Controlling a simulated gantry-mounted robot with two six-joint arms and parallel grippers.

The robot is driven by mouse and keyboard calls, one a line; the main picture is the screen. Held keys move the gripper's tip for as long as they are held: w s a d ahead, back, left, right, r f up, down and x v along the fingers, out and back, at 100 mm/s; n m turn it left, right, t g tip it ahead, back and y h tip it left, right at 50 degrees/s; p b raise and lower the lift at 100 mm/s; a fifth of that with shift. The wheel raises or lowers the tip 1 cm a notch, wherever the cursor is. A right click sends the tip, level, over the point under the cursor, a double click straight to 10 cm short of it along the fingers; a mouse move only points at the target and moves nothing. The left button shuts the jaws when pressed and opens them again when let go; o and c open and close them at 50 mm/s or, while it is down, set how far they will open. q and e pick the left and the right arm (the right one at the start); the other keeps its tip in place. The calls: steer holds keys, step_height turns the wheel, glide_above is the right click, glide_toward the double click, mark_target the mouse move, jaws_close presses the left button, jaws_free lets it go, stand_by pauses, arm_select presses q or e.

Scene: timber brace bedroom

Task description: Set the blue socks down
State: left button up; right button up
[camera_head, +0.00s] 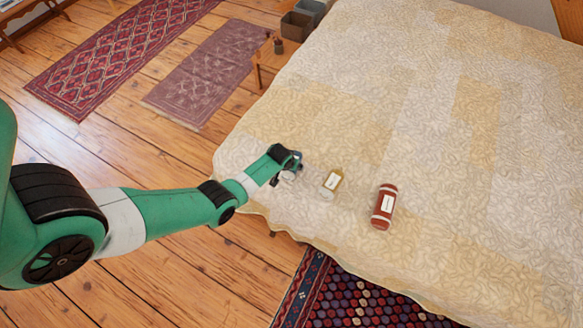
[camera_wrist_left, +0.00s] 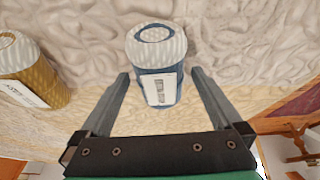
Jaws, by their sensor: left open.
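The blue socks (camera_wrist_left: 157,62) are a rolled bundle with a pale patterned end and a white label. In the left wrist view they lie against the quilt, between and just beyond the fingertips of my left gripper (camera_wrist_left: 160,78). The gripper is open, with a visible gap on each side of the bundle. In the head view my left gripper (camera_head: 291,168) is low over the bed's near left corner and mostly hides the blue socks. My right gripper is not in view.
Yellow socks (camera_head: 332,183) lie on the quilted bed (camera_head: 420,120) just right of the gripper, also in the left wrist view (camera_wrist_left: 35,65). Red socks (camera_head: 384,206) lie farther right. The rest of the bed is clear. Patterned rugs (camera_head: 120,50) cover parts of the wooden floor.

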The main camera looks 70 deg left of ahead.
arm_select(q)
steer(key=shift+w+a+f, duration=0.1)
steer(key=shift+w+f, duration=0.05)
steer(key=shift+f, duration=0.05)
steer(key=c, duration=1.5)
steer(key=shift+r, duration=0.1)
